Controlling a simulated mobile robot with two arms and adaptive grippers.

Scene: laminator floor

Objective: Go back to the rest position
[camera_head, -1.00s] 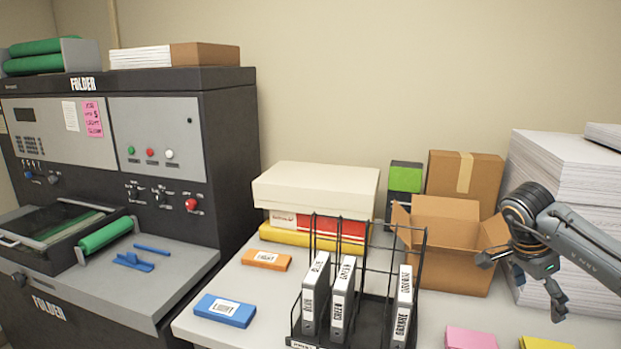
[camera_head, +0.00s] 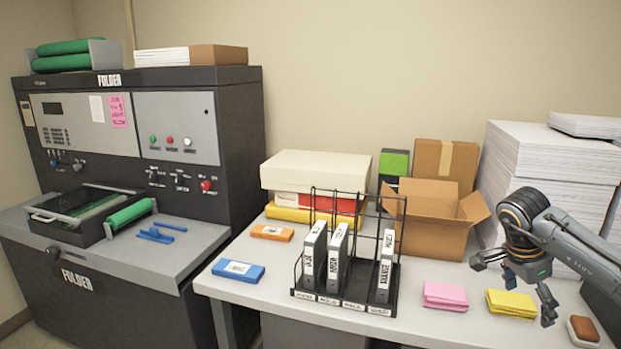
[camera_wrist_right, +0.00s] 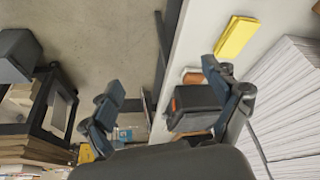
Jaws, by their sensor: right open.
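My right gripper (camera_head: 515,292) is open and empty at the right of the head view. It hangs above the table's right part, near a yellow pad (camera_head: 511,304). In the right wrist view its two fingers (camera_wrist_right: 160,108) stand wide apart with nothing held between them. The yellow pad also shows in the right wrist view (camera_wrist_right: 236,38), beyond the right finger. My left gripper is not in view.
The table (camera_head: 425,324) holds a wire rack (camera_head: 345,296) with upright binders, a pink pad (camera_head: 445,295), a blue box (camera_head: 238,270) and an open carton (camera_head: 435,235). Paper stacks (camera_head: 545,165) stand behind my right gripper. The folder machine (camera_head: 235,140) is left.

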